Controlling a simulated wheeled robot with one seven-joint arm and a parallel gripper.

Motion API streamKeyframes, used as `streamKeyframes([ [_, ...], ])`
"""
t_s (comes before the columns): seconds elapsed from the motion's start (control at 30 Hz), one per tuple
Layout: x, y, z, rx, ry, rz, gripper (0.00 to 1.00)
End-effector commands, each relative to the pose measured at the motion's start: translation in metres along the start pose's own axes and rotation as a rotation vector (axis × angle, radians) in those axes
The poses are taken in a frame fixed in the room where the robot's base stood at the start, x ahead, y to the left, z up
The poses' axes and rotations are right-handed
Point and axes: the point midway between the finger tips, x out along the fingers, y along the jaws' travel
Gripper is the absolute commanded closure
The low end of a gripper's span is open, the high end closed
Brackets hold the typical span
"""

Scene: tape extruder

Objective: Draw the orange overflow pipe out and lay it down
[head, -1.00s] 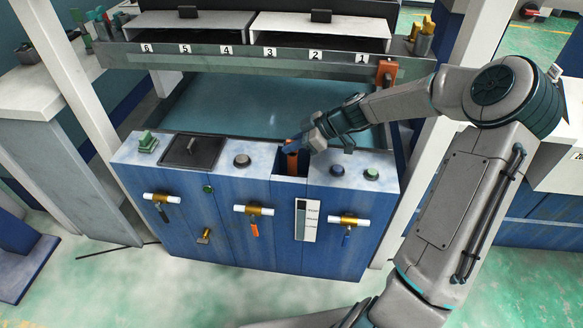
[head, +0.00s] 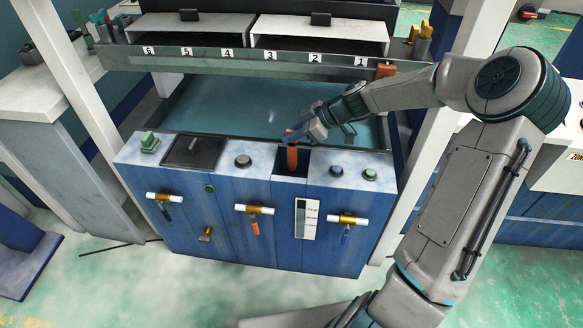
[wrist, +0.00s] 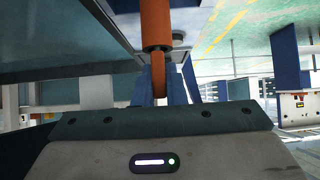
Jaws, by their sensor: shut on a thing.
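The orange overflow pipe (head: 292,158) stands upright at the square opening (head: 290,182) in the top of the blue cabinet. Its lower end is still within or just over the opening; I cannot tell exactly which. My gripper (head: 294,138) is shut on the upper part of the pipe.
The water tank (head: 230,105) lies behind the cabinet. On the cabinet top are a dark square plate (head: 193,151), a round knob (head: 243,161) and two buttons to the right. Green floor is open in front.

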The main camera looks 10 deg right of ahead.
Motion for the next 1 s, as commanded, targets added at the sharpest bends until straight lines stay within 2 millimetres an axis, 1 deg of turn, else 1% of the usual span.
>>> streamKeyframes([
  [1.0,-0.027,0.000,-0.033,0.000,0.000,0.001,1.00],
])
